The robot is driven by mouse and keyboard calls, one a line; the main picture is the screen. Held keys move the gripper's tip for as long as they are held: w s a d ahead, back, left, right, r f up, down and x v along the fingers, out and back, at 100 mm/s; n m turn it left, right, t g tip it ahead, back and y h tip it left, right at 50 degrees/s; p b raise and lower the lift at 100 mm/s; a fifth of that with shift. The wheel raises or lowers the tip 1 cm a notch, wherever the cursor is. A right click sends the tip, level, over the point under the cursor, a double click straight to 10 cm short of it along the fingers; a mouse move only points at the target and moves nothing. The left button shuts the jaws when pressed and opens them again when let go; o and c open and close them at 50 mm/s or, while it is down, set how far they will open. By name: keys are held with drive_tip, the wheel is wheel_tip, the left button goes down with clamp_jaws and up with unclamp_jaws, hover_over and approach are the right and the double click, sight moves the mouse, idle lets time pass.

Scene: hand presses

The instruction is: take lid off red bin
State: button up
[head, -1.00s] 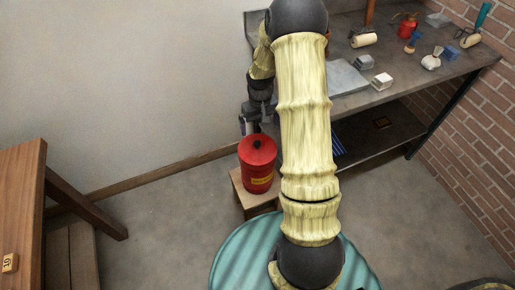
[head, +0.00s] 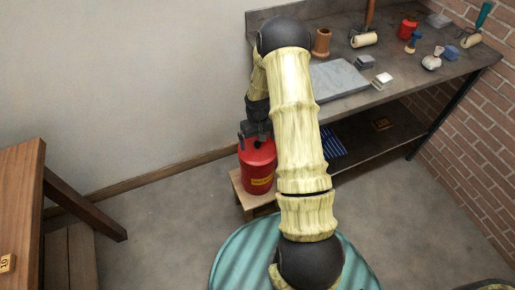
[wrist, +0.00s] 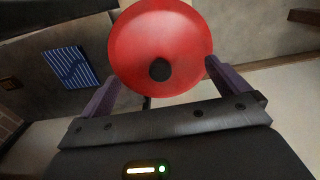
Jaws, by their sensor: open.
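The red bin (head: 258,180) stands upright on a small wooden stool, with a yellow label on its side. Its red lid (wrist: 150,35) is on top and has a black knob (wrist: 159,70) in the middle. My gripper (head: 257,138) is right above the lid in the head view and partly hides it. In the wrist view my gripper (wrist: 161,78) is open, with its two purple fingers apart to the left and right of the knob. Whether the fingers touch the lid cannot be told.
A grey workbench (head: 346,104) with several tools stands at the back right. A blue striped item (head: 333,143) lies on its lower shelf. The wooden stool (head: 237,187) holds the bin near the wall. A wooden table (head: 20,190) is at the left. Open floor lies between.

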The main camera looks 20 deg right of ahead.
wheel_tip(320, 180, down, 2)
drive_tip(key=shift+f, duration=0.2)
idle(0.3)
drive_tip(key=shift+s, duration=0.1)
drive_tip(key=c, duration=2.2)
